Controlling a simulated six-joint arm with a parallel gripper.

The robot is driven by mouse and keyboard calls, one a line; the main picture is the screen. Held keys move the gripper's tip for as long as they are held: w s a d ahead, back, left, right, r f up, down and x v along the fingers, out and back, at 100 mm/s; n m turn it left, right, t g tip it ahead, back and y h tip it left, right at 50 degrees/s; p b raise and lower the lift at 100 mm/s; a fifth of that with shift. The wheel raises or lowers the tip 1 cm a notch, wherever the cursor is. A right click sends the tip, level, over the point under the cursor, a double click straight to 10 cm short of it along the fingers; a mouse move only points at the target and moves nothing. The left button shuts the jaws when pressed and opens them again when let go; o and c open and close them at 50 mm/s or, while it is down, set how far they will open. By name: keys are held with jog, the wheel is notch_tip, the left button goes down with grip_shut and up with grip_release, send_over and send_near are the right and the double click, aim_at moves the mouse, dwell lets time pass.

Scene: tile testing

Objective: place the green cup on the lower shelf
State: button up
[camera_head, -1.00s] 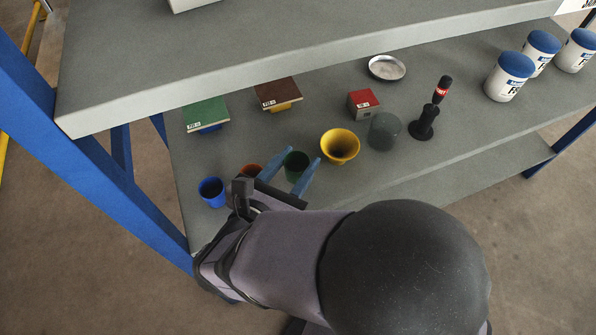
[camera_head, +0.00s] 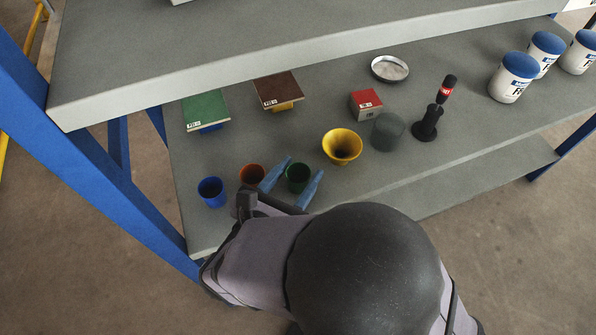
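The green cup (camera_head: 297,176) stands upright on the middle grey shelf (camera_head: 235,150), near its front edge. My gripper (camera_head: 303,168) has come in low from the front, with one blue finger on each side of the green cup. The fingers are spread apart, and I cannot tell whether either one touches the cup. The lower shelf (camera_head: 492,176) shows as a grey strip below the middle shelf at the right, and its bare part there is clear. Most of it is hidden under the shelf above.
A blue cup (camera_head: 211,191) and an orange cup (camera_head: 252,174) stand left of the green cup. A yellow funnel (camera_head: 342,145) and a dark grey cylinder (camera_head: 387,132) stand to its right. Green (camera_head: 205,109) and brown (camera_head: 278,90) tiles lie behind. A blue upright (camera_head: 95,150) is at left.

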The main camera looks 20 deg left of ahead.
jog(key=shift+s+r, duration=0.2)
jog(key=shift+r, duration=0.1)
jog(key=shift+p+v, duration=0.9)
jog(key=shift+v, duration=2.65)
